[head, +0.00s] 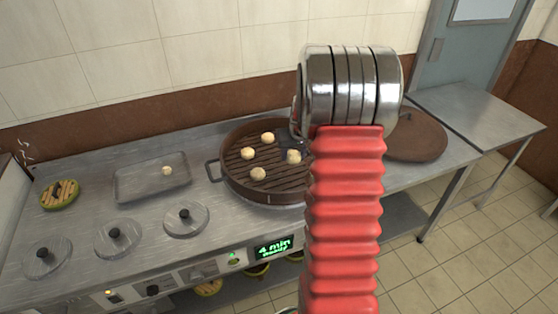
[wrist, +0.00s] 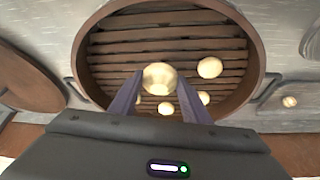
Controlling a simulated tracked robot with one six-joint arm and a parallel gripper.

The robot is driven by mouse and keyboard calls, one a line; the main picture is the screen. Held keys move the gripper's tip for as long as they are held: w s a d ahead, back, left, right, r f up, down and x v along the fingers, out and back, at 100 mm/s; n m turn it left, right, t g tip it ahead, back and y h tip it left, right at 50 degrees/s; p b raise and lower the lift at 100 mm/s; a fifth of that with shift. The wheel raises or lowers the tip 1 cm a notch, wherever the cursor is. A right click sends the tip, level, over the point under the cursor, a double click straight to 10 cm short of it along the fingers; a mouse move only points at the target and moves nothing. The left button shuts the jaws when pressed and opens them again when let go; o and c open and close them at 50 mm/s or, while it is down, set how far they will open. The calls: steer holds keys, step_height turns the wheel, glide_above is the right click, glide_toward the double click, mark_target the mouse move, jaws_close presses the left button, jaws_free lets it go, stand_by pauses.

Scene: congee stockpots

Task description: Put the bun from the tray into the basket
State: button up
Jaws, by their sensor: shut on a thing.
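The basket is a round brown slatted steamer (head: 232,187) with side handles, set on the counter; it fills the wrist view (wrist: 258,62). My gripper (head: 292,148) is over its right part in the head view, pointing down. In the wrist view the fingers (wrist: 160,84) are shut on a pale round bun (wrist: 160,76), above or at the slats; I cannot tell if it touches. Several other buns (wrist: 210,67) lie on the slats, one partly hidden by a finger. The grey tray (head: 127,187) is left of the basket, with one bun (head: 167,171) on it.
A brown round lid (head: 418,137) lies right of the basket. Metal lids (head: 186,219) with black knobs line the counter's front left. A small green-rimmed basket (head: 60,195) sits at far left. A bare side table (head: 478,110) stands at right.

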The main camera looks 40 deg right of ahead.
mark_target(297, 161)
steer(key=shift+f, duration=3.1)
steer(key=shift+f, duration=0.1)
steer(key=shift+f, duration=1.75)
steer(key=shift+f, duration=0.1)
steer(key=o, duration=1)
steer(key=shift+o, duration=0.2)
steer(key=shift+v, duration=6.1)
